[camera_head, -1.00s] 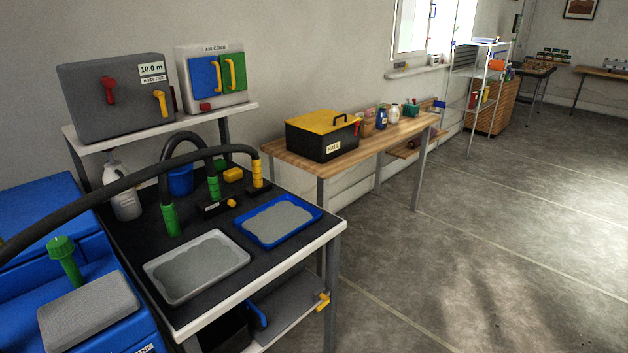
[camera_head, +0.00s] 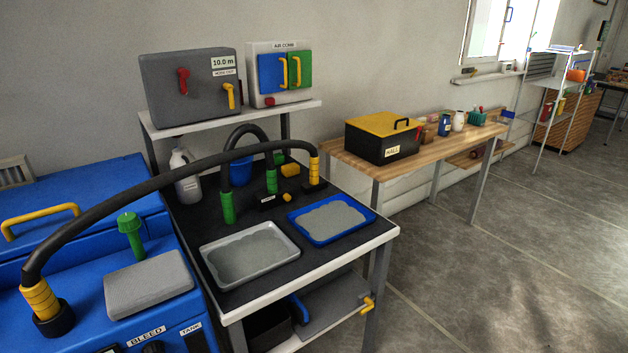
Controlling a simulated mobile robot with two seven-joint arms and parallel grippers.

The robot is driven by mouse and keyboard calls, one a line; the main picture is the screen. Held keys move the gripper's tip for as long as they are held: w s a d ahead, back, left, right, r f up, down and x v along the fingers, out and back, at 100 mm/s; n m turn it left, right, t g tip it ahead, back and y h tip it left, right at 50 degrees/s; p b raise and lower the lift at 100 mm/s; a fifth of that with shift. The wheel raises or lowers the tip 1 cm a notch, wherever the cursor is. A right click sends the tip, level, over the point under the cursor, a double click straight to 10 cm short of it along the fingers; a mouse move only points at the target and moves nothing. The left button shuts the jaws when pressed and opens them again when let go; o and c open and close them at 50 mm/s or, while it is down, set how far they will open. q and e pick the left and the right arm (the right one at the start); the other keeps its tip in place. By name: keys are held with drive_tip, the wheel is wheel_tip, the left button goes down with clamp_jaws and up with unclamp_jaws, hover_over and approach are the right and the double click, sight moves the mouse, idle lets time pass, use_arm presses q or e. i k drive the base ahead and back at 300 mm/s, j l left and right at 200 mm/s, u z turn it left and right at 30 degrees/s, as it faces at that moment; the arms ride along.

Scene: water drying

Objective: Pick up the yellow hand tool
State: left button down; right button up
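Neither of my grippers is in view. No label marks a yellow hand tool. On the black-topped bench (camera_head: 275,292), a yellow-banded fitting (camera_head: 314,168) on a black foot stands upright at the back right, at one end of a thick black hose (camera_head: 150,180). The hose's other end meets a yellow-banded fitting (camera_head: 41,299) on the blue machine. A small yellow block (camera_head: 290,170) lies left of the upright fitting, and a small yellow knob (camera_head: 287,197) is nearer. I cannot tell which of these is the hand tool.
A grey tray (camera_head: 290,282) and a blue-rimmed tray (camera_head: 362,232) lie at the bench front. Green-banded fittings (camera_head: 227,208), a blue cup (camera_head: 240,172) and a white jug (camera_head: 187,180) stand behind. The blue machine (camera_head: 80,200) adjoins on the left. Floor is clear to the right.

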sight(315, 183)
drive_tip(key=z, duration=0.4)
drive_tip(key=i+l+z, duration=0.1)
drive_tip(key=z, duration=1.1)
drive_tip(key=i+z, duration=0.15)
drive_tip(key=i, duration=1.1)
drive_tip(key=i+l+u, duration=0.1)
drive_tip(key=i+u, duration=0.25)
drive_tip(key=i, duration=0.75)
drive_tip(key=i+j+u, duration=0.1)
drive_tip(key=i+u, duration=0.3)
drive_tip(key=i+l+u, duration=0.1)
drive_tip(key=i+u, duration=0.75)
drive_tip(key=i+l+u, duration=0.2)
drive_tip(key=i+u, duration=0.25)
drive_tip(key=u, duration=1.3)
